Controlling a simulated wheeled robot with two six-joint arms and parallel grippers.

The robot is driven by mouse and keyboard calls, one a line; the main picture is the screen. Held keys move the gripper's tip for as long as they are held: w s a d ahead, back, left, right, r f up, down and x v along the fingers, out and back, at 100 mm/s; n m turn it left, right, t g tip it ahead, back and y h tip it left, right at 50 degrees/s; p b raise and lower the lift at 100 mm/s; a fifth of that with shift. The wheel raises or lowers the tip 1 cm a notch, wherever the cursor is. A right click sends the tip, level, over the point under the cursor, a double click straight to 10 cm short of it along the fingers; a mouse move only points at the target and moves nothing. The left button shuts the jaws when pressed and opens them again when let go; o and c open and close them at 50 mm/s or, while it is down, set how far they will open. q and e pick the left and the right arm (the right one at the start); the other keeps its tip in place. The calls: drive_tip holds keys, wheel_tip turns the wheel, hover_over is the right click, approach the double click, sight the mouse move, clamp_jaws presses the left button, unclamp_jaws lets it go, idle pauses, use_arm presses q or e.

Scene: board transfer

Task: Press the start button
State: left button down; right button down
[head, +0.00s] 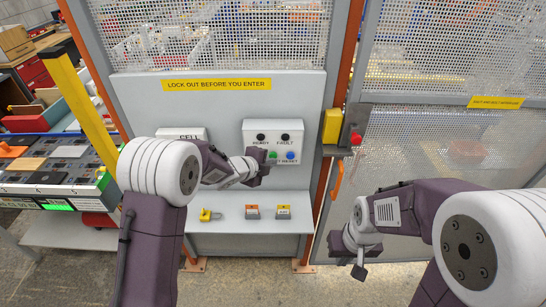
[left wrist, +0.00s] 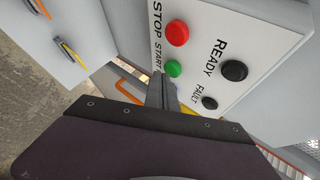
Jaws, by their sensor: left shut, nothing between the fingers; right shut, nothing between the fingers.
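The control panel (head: 292,127) is a light box on the grey wall. In the left wrist view the green START button (left wrist: 173,68) sits beside the red STOP button (left wrist: 177,33). The green button also shows in the head view (head: 273,155), partly behind my left gripper. My left gripper (head: 267,162) is shut and empty in front of the panel. In the left wrist view its fingertips (left wrist: 162,82) appear just beside the green button; I cannot tell whether they touch it. My right gripper (head: 358,270) is shut and empty, low on the right, away from the panel.
Black READY (head: 261,137) and FAULT (head: 285,137) lamps and a blue RESET button (head: 291,155) share the panel. A red-knobbed yellow box (head: 332,126) is right of the panel.

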use_arm(q)
drive_tip(key=shift+w+p, duration=0.3)
drive_tip(key=shift+w, duration=0.1)
idle(0.6)
idle(0.3)
drive_tip(key=shift+s+b, duration=0.75)
drive_tip(key=shift+s, duration=0.1)
drive_tip(key=s+b, duration=0.3)
drive_tip(key=s, duration=0.2)
drive_tip(key=shift+a+f, duration=0.1)
idle(0.5)
